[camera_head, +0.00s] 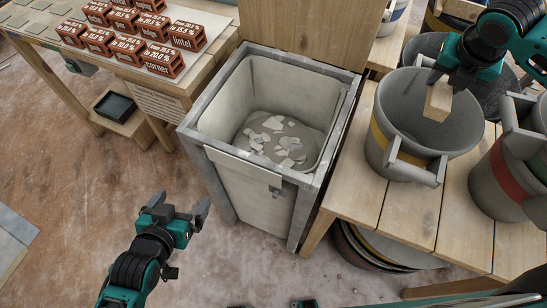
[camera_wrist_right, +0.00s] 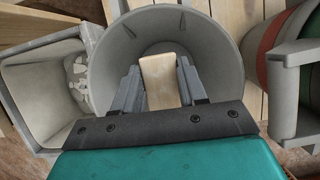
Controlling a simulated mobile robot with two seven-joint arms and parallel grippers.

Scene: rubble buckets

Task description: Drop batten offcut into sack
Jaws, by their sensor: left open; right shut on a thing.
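My right gripper (camera_head: 437,85) is shut on the batten offcut (camera_head: 438,102), a short pale wooden block. It holds the block over the mouth of a grey bucket with a yellow band (camera_head: 377,146). In the right wrist view the batten offcut (camera_wrist_right: 158,80) sits between the two fingers, with the grey bucket (camera_wrist_right: 215,40) behind it. The sack (camera_head: 223,95) is a pale open liner in a grey frame at the middle, with several pale fragments on its floor. My left gripper (camera_head: 180,208) is open and empty, in front and left of the sack frame.
A red-banded bucket (camera_head: 497,190) stands right of the yellow-banded one on the slatted wooden bench (camera_head: 400,215). A table with several lettered red bricks (camera_head: 175,50) is at the upper left. A wooden board (camera_head: 300,25) rises behind the sack. Floor at the lower left is mostly clear.

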